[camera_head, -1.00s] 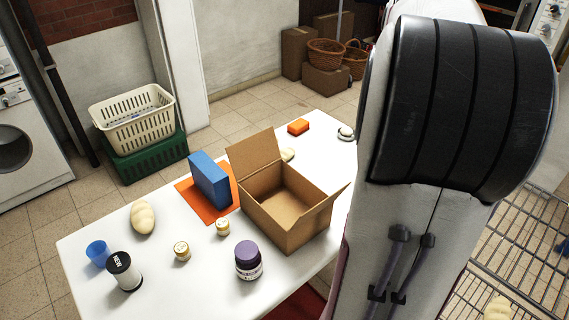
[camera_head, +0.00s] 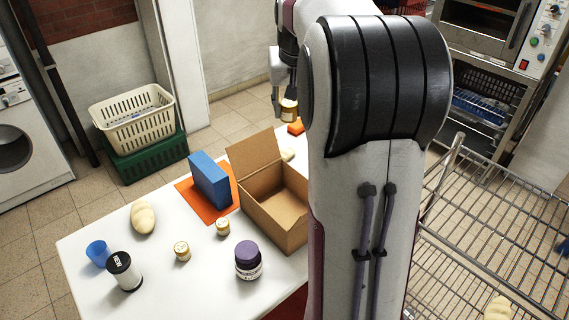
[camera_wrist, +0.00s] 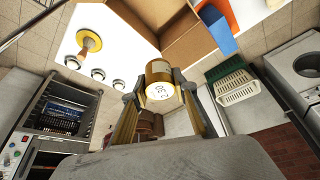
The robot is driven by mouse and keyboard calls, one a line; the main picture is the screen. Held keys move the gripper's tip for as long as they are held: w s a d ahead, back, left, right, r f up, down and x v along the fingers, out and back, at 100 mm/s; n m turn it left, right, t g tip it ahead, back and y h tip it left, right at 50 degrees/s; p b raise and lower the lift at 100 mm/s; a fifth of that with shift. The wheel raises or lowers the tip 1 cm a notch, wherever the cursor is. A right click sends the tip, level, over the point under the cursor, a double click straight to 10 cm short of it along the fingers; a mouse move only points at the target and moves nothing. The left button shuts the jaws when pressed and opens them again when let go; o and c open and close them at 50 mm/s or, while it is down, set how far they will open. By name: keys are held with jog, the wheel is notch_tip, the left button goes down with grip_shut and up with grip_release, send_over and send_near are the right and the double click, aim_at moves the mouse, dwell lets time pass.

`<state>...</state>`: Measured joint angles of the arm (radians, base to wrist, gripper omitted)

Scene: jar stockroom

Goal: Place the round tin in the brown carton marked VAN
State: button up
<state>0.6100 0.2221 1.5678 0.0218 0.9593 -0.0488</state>
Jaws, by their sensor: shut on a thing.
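A round gold-and-white container, apparently the round tin (camera_head: 289,111), is held between the fingers of my gripper (camera_head: 284,97) above the table's far edge. In the wrist view, the tin (camera_wrist: 160,88) shows a pale round face marked "30" between both fingers. The brown carton (camera_head: 270,222) stands open on the table, flaps spread, its right side hidden by my arm. No VAN mark can be read on it. My gripper is beyond the carton and apart from it. The carton also shows at the top of the wrist view (camera_wrist: 190,45).
A blue box (camera_head: 209,182) stands on an orange mat beside the carton. A purple-lidded jar (camera_head: 248,262), two small jars, a black-topped jar (camera_head: 124,272) and a blue cup (camera_head: 98,252) stand nearer. A wire rack (camera_head: 490,235) is at right.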

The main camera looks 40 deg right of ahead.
notch_tip(320, 180, down, 27)
jog(key=shift+w+a, duration=0.35)
jog(key=shift+w, duration=0.05)
dwell(0.4)
send_over(284, 212)
jog(key=s, duration=0.1)
jog(key=shift+s+a+f, duration=0.1)
jog(key=shift+a+f, duration=0.15)
jog(key=shift+f, duration=1.25)
jog(key=shift+a+f, duration=0.2)
jog(key=shift+f, duration=1.3)
jog(key=shift+f, duration=0.1)
jog(key=shift+f, duration=1.7)
